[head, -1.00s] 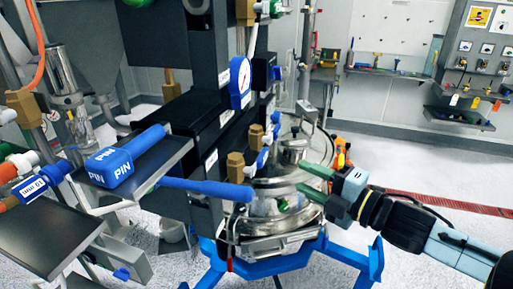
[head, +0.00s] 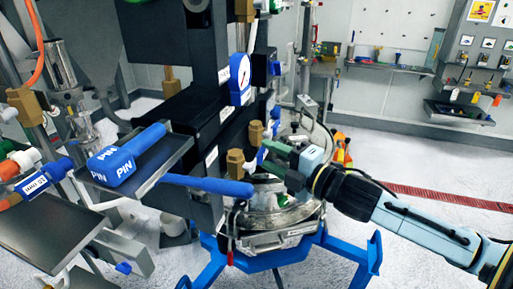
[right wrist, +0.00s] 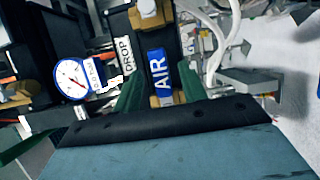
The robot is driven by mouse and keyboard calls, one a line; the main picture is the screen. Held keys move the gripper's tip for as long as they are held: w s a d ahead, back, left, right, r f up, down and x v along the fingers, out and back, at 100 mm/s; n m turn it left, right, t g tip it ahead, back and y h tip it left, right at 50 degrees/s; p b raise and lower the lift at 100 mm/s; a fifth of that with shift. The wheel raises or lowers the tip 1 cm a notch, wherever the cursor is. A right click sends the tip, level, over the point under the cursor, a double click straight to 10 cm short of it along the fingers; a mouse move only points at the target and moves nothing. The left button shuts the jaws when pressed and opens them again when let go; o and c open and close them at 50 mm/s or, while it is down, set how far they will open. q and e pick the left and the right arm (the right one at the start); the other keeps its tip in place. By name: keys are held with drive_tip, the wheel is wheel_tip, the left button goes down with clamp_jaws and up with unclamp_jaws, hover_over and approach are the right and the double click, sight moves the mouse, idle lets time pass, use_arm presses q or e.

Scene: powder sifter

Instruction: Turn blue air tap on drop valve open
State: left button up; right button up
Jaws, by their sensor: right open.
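The blue air tap (right wrist: 157,68), marked AIR, shows in the middle of the right wrist view, below a brass fitting (right wrist: 150,14). A white DROP label (right wrist: 123,55) is just left of it. My right gripper (head: 272,158) is open, with its green fingers on either side of the tap. I cannot tell whether the fingers touch the tap. In the head view the gripper is at the brass valves on the black column and hides part of them. My left gripper is not in view.
A round gauge (right wrist: 72,80) is left of the tap. A blue handle (head: 208,186) sticks out below the valves. A blue PIN block (head: 125,165) lies on a shelf at left. A metal vessel (head: 280,215) stands under the gripper on a blue frame (head: 350,255).

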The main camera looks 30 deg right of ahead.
sight(266, 154)
drive_tip(key=shift+p+x, duration=0.45)
drive_tip(key=shift+x, duration=1.95)
clamp_jaws()
